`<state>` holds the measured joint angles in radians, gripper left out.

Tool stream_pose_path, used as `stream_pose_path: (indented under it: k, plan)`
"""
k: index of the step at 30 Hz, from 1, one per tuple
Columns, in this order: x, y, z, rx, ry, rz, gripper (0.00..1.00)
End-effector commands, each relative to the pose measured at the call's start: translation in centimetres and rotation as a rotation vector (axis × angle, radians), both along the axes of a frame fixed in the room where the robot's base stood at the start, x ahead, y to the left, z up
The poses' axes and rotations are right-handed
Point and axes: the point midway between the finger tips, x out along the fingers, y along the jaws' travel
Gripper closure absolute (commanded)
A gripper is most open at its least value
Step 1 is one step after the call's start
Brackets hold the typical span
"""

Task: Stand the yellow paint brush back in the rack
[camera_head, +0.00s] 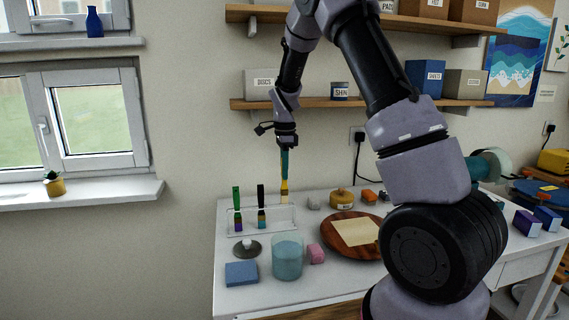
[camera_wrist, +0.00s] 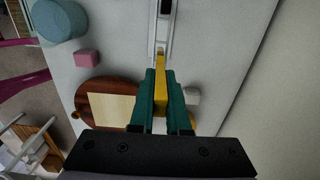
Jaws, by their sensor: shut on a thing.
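My gripper (camera_head: 285,163) points straight down and is shut on the yellow paint brush (camera_head: 284,185). The brush hangs upright, bristles down, over the right end of the clear rack (camera_head: 281,227). Its pale lower end is near the rack's top edge; I cannot tell whether it has entered a slot. A green brush (camera_head: 237,199) and a black brush (camera_head: 261,196) stand in the rack to the left. In the wrist view, the yellow brush (camera_wrist: 160,82) shows between the teal fingers (camera_wrist: 160,105), with the rack (camera_wrist: 153,32) beyond it.
A teal cup (camera_head: 287,262), a pink block (camera_head: 316,254), a blue block (camera_head: 241,273) and a grey disc with a white knob (camera_head: 247,249) stand in front of the rack. A round wooden board (camera_head: 331,253) lies to the right. A shelf (camera_head: 310,104) runs along the wall behind.

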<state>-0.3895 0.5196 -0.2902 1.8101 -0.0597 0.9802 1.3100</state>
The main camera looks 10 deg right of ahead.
Motion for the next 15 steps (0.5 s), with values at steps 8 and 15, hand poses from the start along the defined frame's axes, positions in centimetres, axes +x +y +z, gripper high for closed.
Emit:
stream_pose_path:
  k: [8, 15]
  plan:
    - [0.0, 0.0, -2.6, 0.0, 0.001, -0.001, 1.0]
    - [0.0, -0.1, -4.8, -0.001, 0.001, -0.001, 1.0]
